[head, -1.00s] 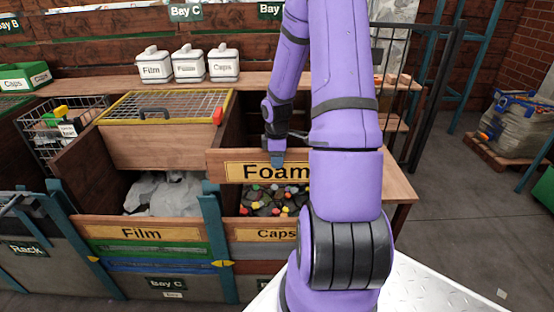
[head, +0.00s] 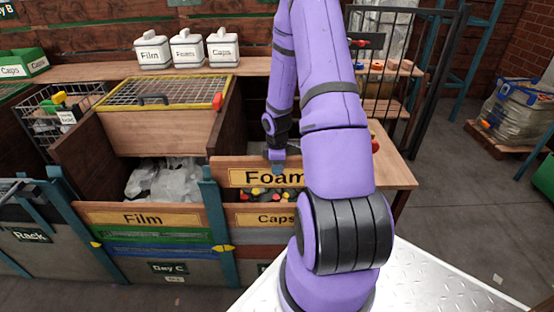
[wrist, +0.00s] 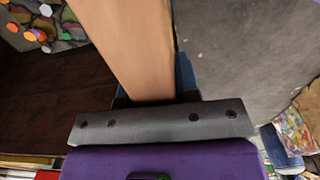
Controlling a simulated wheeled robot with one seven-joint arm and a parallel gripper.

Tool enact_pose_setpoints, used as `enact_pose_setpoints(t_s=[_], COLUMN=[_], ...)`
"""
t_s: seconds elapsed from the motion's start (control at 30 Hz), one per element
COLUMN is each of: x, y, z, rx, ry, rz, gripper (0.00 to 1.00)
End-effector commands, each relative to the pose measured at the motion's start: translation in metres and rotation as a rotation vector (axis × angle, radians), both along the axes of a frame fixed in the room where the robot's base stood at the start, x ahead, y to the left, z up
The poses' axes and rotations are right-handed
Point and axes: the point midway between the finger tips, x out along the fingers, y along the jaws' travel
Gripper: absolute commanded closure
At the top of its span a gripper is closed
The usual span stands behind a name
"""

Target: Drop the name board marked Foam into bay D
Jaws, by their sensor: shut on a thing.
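The name board marked Foam (head: 240,178) is a wooden board with a yellow label. It hangs level above the board marked Caps (head: 250,218), with a small gap between them. My gripper (head: 278,168) is shut on its top edge; my arm hides the board's right part. In the wrist view the bare wood of the Foam board (wrist: 130,45) runs up from between the jaws (wrist: 150,100). The right-hand bay (head: 268,194) behind the board holds dark material with coloured caps; its front sign is mostly hidden, so I cannot read its letter.
The bay left of it, signed Bay C (head: 169,268), has a board marked Film (head: 142,219) and white film inside. A teal post (head: 218,225) stands between the bays. A wire-mesh lid (head: 165,92) and a wooden side table (head: 392,170) stand close by.

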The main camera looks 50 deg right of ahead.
Motion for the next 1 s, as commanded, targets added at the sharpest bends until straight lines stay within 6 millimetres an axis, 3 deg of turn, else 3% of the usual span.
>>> enact_pose_setpoints(t_s=[0.7,1.0], x=[0.000,0.000], y=[0.000,0.000], z=[-0.076,-0.090], rx=[0.001,-0.001], ry=[0.001,-0.001], rz=[-0.001,0.000], gripper=[1.00,1.00])
